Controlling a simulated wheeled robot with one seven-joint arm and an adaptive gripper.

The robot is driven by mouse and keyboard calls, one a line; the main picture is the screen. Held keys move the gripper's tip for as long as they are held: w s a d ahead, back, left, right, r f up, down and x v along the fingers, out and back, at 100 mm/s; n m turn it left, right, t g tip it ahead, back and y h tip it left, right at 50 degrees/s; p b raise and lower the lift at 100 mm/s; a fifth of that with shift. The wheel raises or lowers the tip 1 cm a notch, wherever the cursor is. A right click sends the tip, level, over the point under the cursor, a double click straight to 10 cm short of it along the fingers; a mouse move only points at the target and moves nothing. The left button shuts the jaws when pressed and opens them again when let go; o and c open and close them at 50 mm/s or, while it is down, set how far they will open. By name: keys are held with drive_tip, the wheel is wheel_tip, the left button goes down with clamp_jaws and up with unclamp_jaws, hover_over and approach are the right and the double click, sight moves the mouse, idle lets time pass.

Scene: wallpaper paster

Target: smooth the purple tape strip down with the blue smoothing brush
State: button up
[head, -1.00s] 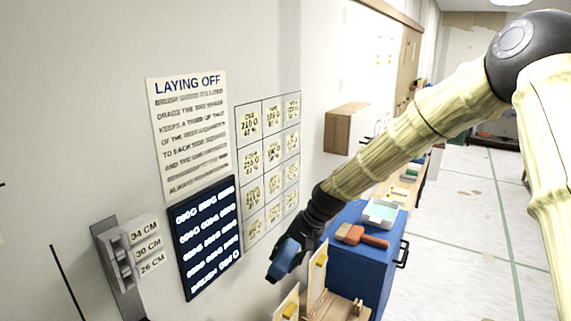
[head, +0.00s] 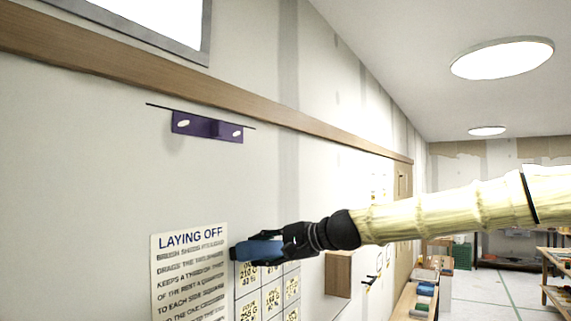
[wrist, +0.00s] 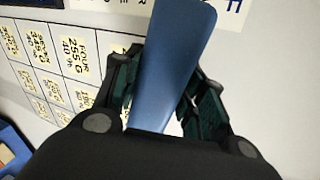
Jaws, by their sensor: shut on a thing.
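My gripper (head: 290,242) is shut on the blue smoothing brush (head: 257,250). It holds the brush in front of the wall, at the upper right edge of the LAYING OFF sheet. In the wrist view the blue brush (wrist: 176,60) stands between the two dark fingers (wrist: 160,95) and points up and away. A purple piece (head: 208,128) with two white ovals and a raised middle block is on the wall, up and left of the brush and well apart from it. I cannot tell whether it is the purple tape strip; no other purple strip shows.
The LAYING OFF sheet (head: 188,275) and a grid of labels (head: 268,293) are on the wall. A wooden rail (head: 200,80) runs above the purple piece. A wooden box (head: 338,274) juts out right of the grid. The wall between brush and purple piece is clear.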

drive_tip(key=s+d+r+t+y, duration=0.1)
drive_tip(key=s+d+r, duration=0.1)
drive_tip(key=r, duration=1.2)
drive_tip(key=s+d+r+t+y+p, duration=0.1)
drive_tip(key=s+d+r, duration=0.2)
drive_tip(key=r, duration=1.2)
drive_tip(key=shift+s+t+y, duration=0.3)
drive_tip(key=shift+s, duration=0.05)
drive_tip(key=shift+s+a, duration=0.1)
drive_tip(key=shift+s, duration=0.1)
drive_tip(key=x, duration=0.6)
drive_tip(key=shift+w+a+p, duration=0.2)
drive_tip(key=shift+p, duration=0.1)
drive_tip(key=shift+x, duration=1.25)
idle(1.4)
drive_tip(key=shift+r, duration=0.1)
idle(0.8)
